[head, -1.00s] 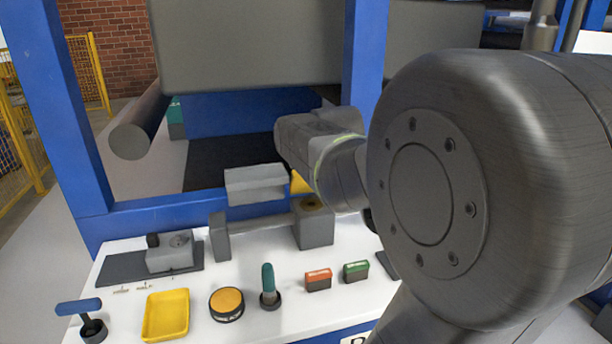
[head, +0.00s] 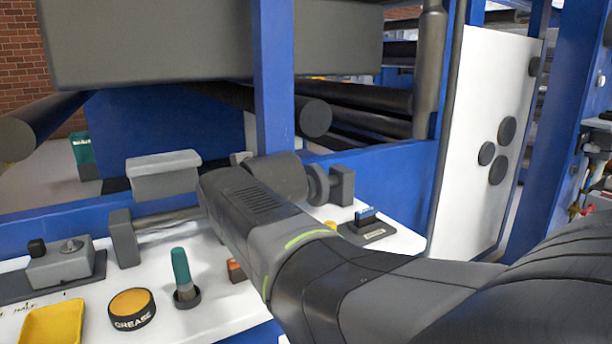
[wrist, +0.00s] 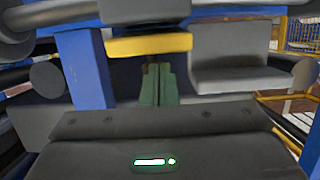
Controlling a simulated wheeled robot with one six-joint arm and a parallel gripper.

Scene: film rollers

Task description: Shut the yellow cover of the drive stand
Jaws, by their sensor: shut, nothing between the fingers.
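The yellow cover (wrist: 150,44) shows in the wrist view as a level bar, seen nearly edge-on, at upper centre. My gripper (wrist: 158,66) is shut and empty, its greenish fingers together. Its tips lie just under the cover in the picture; I cannot tell whether they touch it. In the head view my arm hides the cover, my fingertips and most of the drive stand. A small yellow patch (head: 330,225) shows past my arm, but I cannot tell what it belongs to.
A grey block-shaped housing (head: 163,176) stands left of my wrist, above a shaft and bracket (head: 124,238). On the white bench are a teal-handled tool (head: 182,270), a grease tin (head: 131,308) and a yellow tray (head: 52,325). A blue post (head: 273,80) rises behind my arm.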

